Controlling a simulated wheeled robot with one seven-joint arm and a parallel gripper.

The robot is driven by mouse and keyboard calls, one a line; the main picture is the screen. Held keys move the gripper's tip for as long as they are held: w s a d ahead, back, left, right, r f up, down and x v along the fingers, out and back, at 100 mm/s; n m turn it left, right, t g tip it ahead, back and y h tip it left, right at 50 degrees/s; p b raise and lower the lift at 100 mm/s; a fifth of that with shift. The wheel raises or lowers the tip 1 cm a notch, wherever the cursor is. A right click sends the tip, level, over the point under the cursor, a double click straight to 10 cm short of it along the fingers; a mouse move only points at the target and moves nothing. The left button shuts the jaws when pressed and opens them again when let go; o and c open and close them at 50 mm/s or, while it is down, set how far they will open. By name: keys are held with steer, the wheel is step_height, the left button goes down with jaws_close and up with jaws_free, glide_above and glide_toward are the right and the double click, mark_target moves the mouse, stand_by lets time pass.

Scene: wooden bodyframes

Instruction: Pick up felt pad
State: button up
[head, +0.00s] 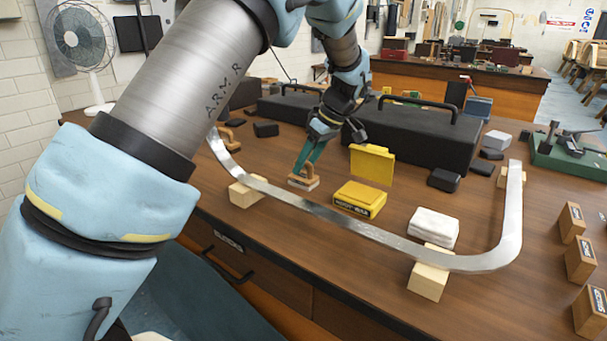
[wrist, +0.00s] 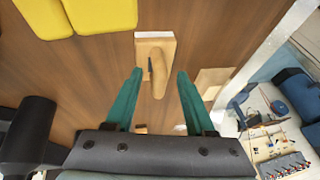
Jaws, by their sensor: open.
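The felt pad (head: 303,183) is a small wooden block with a raised wooden handle and a pale layer beneath. It lies on the brown workbench, left of the yellow box. In the wrist view the pad (wrist: 155,41) is ahead of my gripper, with its handle reaching back toward the space between the fingertips. My gripper (head: 303,159) has green fingers and points down at the pad from above. In the wrist view my gripper (wrist: 159,72) is open, one finger on each side of the handle, with visible gaps. It holds nothing.
A bent metal bar (head: 340,218) rests on wooden blocks (head: 428,281) in front of the pad. A yellow box (head: 360,199) with its lid raised and a folded white cloth (head: 433,227) are to the right. Black cases (head: 415,135) stand behind. My arm crosses the left side.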

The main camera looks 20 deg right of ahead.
steer(key=shift+f, duration=0.2)
steer(key=shift+w+a, duration=0.1)
jaws_close()
stand_by(0.5)
